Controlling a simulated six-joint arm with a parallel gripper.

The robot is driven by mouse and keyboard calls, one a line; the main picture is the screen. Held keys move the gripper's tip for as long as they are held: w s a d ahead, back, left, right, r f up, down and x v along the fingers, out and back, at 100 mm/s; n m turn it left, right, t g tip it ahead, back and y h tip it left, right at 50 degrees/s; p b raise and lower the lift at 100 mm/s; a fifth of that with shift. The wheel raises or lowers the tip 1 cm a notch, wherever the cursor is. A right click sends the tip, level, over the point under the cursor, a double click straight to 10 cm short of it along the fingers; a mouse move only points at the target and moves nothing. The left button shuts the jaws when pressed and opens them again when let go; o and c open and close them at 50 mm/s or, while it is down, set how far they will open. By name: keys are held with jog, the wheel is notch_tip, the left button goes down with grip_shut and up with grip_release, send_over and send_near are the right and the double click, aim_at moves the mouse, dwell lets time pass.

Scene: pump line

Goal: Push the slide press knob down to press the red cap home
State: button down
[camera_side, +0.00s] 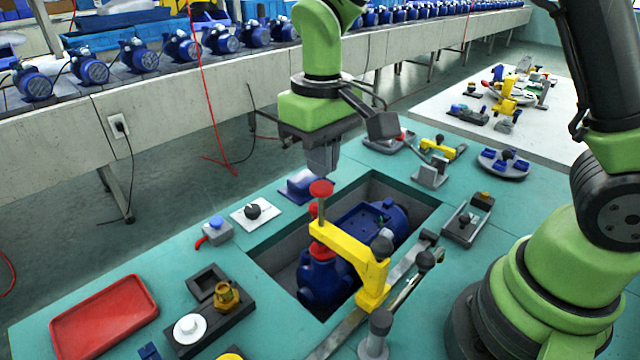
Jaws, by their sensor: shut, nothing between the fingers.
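The slide press has a yellow arm (347,257) reaching over a blue pump (322,281) in the sunken bay. Its red knob (321,188) stands upright above the arm's far end, with a length of shaft showing below it. A red cap (318,250) shows on top of the pump, under the arm's end and partly hidden by it. My gripper (322,172) is shut and empty, pointing down directly over the red knob. Its fingertips are at or very close to the knob's top; I cannot tell whether they touch.
A metal rail (345,328) runs under the press beside the bay, with a lever handle (426,260) near it. A red tray (104,315), a dark fixture block (208,322) and a white plate with a black knob (254,211) stand around the bay.

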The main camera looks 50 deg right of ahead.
aim_at(322, 186)
jog(key=shift+f, duration=0.1)
dwell(0.3)
jog(key=shift+f, duration=1.6)
jog(key=shift+r, duration=3.15)
